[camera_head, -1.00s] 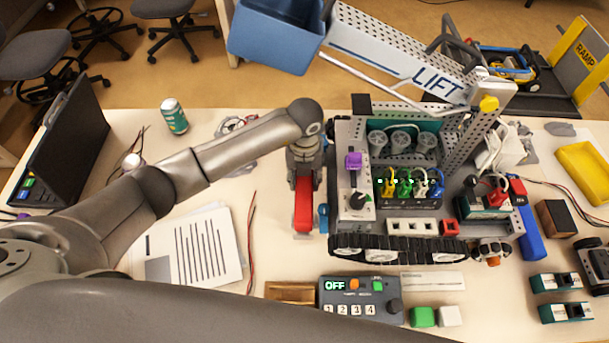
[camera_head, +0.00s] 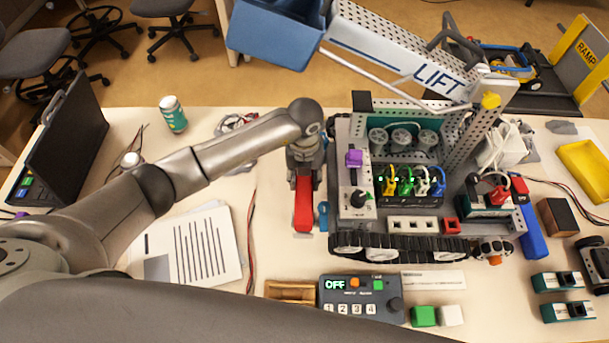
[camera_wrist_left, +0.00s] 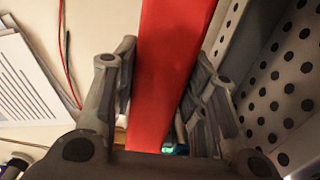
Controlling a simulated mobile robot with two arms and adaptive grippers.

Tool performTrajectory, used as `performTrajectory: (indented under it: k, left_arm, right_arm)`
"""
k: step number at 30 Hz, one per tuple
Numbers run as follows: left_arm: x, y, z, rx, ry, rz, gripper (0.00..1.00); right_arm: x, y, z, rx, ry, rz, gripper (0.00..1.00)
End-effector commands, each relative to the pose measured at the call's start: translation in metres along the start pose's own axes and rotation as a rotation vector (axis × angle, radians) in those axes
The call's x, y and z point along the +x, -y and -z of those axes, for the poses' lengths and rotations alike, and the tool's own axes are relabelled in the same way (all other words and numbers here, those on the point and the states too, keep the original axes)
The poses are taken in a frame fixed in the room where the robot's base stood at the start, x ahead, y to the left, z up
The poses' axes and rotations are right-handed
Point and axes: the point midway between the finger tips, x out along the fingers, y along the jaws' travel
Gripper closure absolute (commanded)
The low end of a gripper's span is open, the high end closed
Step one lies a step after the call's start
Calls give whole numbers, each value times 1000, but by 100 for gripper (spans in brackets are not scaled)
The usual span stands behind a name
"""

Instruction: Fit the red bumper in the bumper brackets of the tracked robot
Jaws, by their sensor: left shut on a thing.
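The red bumper (camera_head: 304,208) is a long red bar at the left end of the tracked robot (camera_head: 400,222). My left gripper (camera_head: 304,178) is shut on the bumper from above; in the left wrist view the bumper (camera_wrist_left: 168,75) runs between its fingers (camera_wrist_left: 160,95). A blue bracket piece (camera_head: 323,215) shows just right of the bumper's near end, at the robot's left side. I cannot tell whether the bumper touches the brackets. A perforated grey plate (camera_wrist_left: 275,80) is close on the right in the wrist view. My right gripper is not in view.
A control box reading OFF (camera_head: 360,298) stands in front of the tracks, beside green (camera_head: 424,316) and white blocks. Printed papers (camera_head: 195,245) and red and black wires lie to the left. A blue lift bucket (camera_head: 275,35) hangs overhead at the back.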

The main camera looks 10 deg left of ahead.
Motion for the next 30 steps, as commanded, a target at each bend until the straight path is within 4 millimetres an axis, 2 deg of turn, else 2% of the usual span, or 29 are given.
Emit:
performTrajectory:
  k: [30]
  left_arm:
    - [8,0,-1,0,1,0,93]
  right_arm:
    - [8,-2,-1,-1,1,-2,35]
